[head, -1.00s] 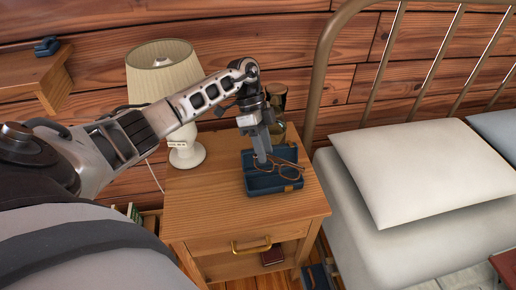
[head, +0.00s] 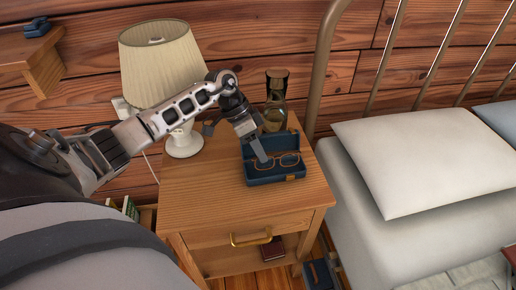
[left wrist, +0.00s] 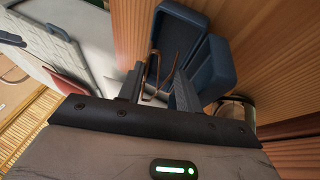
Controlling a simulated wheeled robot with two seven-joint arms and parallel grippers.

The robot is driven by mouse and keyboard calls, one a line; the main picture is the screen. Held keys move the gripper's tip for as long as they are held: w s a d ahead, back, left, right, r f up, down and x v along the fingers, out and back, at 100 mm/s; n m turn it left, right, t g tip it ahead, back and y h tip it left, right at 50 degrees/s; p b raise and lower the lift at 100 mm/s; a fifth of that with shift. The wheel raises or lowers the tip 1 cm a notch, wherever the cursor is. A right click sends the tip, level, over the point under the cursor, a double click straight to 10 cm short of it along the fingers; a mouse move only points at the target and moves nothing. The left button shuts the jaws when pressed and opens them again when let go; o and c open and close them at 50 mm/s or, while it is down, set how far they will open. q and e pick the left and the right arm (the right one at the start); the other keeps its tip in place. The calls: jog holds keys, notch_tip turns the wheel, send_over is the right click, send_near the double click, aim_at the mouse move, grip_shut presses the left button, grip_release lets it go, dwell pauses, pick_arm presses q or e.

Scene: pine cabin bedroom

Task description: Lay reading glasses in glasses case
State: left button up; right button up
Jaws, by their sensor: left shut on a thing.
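The reading glasses (head: 289,160) have thin brown frames. My left gripper (head: 262,162) is shut on them at their left side and holds them at the open blue glasses case (head: 262,180). The case stands on the nightstand with its lid raised at the back. In the left wrist view, the glasses (left wrist: 166,66) are between the fingertips (left wrist: 158,84), with the case (left wrist: 213,68) beside and beyond them. I cannot tell whether the glasses touch the case's inside. My right gripper is not in view.
A lamp (head: 160,55) and a glass carafe (head: 274,118) stand behind the case on the nightstand (head: 215,205). The nightstand's front is clear. A bed with a white pillow (head: 405,155) is at the right. A small shelf (head: 38,60) is at upper left.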

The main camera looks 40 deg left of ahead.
pick_arm(q)
jog(key=shift+f, duration=1.85)
jog(key=shift+s+f, duration=0.1)
jog(key=shift+f, duration=0.05)
